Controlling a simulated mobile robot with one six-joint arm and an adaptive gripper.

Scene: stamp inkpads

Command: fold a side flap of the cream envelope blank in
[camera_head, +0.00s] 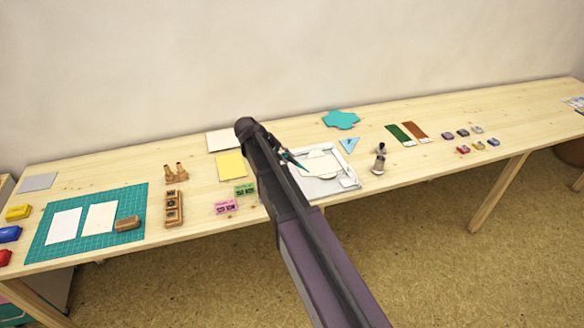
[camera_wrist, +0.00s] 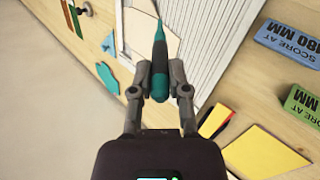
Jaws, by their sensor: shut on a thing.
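The cream envelope blank (camera_head: 322,164) lies on a white scoring board (camera_head: 338,187) in the head view, partly hidden by my arm and the tool. In the wrist view the blank (camera_wrist: 140,30) lies on the board's ridged surface (camera_wrist: 207,25), beyond my fingers. My gripper (camera_wrist: 159,78) is shut on a teal pen-shaped tool (camera_wrist: 159,62) with a slim tip. The tool points over the blank; I cannot tell whether the tip touches it. In the head view the tool (camera_head: 290,158) shows just past my dark gripper. I cannot make out the flap creases.
A yellow sheet (camera_head: 230,166) and a teal blank (camera_head: 341,119) lie nearby. A stamp (camera_head: 379,160) stands right of the board. A green cutting mat (camera_head: 135,198) is at left.

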